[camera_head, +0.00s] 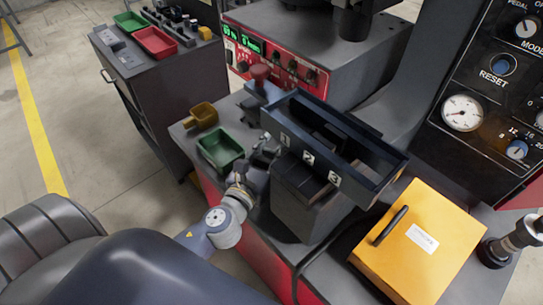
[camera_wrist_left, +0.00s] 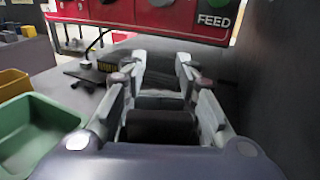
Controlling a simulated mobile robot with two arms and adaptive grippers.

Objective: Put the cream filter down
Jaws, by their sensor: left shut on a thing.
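My left gripper (camera_head: 262,156) is low over the machine's bench, between the green bin and the numbered black tray. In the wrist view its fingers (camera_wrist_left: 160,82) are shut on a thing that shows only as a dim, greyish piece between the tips. I take it for the cream filter, but its colour is not clear and the fingers hide most of it. I cannot tell whether it touches the bench. No other cream filter shows. What looks like my right gripper (camera_head: 495,252) is at the right edge, its jaws not clear.
A green bin (camera_head: 220,149) and a smaller yellow bin (camera_head: 201,116) stand left of the gripper. The black tray (camera_head: 375,178) marked 1, 2, 3 is close on its right. A red control panel (camera_head: 275,62) stands behind. A yellow box (camera_head: 420,245) is at front right.

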